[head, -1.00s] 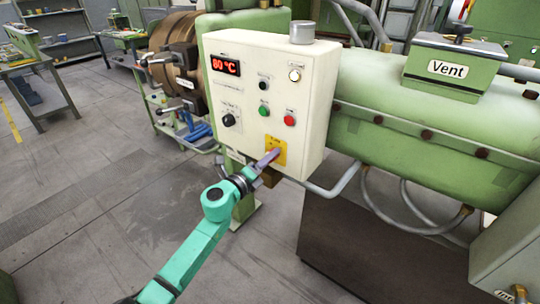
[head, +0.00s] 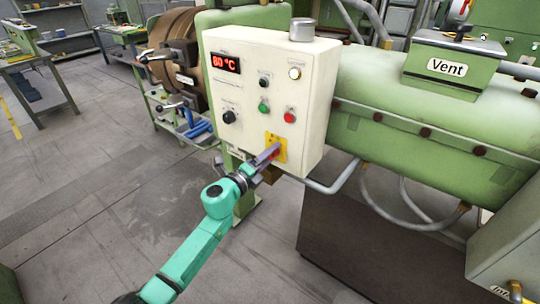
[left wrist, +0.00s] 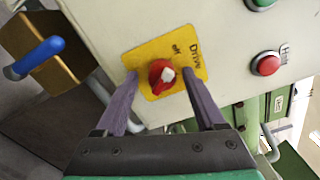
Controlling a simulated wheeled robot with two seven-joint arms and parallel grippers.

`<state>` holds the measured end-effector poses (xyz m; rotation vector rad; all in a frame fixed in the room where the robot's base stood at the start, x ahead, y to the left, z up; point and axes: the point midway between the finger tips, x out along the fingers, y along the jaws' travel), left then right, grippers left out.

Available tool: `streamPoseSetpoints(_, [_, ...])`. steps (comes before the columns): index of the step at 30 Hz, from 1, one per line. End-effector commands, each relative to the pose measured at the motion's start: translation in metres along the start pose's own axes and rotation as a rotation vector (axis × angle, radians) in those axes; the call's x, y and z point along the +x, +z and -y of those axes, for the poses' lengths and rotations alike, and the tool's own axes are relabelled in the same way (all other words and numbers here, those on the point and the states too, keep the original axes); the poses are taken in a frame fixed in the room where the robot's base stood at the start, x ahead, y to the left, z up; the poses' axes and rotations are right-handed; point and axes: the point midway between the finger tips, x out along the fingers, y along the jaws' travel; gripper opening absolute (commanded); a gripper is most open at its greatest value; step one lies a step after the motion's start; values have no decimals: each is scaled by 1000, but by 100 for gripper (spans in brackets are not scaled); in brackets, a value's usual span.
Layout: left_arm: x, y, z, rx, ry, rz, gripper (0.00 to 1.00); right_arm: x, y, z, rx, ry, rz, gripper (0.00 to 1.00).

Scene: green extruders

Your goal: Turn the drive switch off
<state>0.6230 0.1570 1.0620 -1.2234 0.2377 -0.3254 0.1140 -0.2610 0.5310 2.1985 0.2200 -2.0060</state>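The drive switch is a red rotary knob with a pale pointer on a yellow plate low on the white control box. In the left wrist view the knob (left wrist: 161,76) sits between the two fingers of my left gripper (left wrist: 162,92), and the plate (left wrist: 188,48) reads "Drive" and "off". The fingers are apart, with a gap on both sides of the knob. In the head view my left gripper (head: 268,157) is at the yellow plate (head: 281,145) and partly hides the knob. My right gripper is not in view.
The control box (head: 310,100) also carries an 80 °C display (head: 225,63), a green button (head: 263,107), a red button (head: 289,116) and a lit white button (head: 294,73). A pipe (head: 340,180) runs below the box's right side. Open floor (head: 90,220) lies to the left.

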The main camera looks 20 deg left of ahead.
Motion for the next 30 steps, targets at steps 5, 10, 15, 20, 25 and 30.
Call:
streamPoseSetpoints(5, [0,0,1,2,-2,1,72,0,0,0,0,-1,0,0])
streamPoseSetpoints(10, [-3,1,1,3,-3,1,72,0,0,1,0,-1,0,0])
streamPoseSetpoints(15, [-26,0,-1,5,0,-1,72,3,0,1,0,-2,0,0])
streamPoseSetpoints(20, [-70,-2,-5,4,2,-2,72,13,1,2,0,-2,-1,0])
streamPoseSetpoints(25, [-115,-2,-5,2,1,-2,72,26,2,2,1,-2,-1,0])
streamPoseSetpoints(30, [-141,-1,-2,0,-1,0,72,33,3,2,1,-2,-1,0])
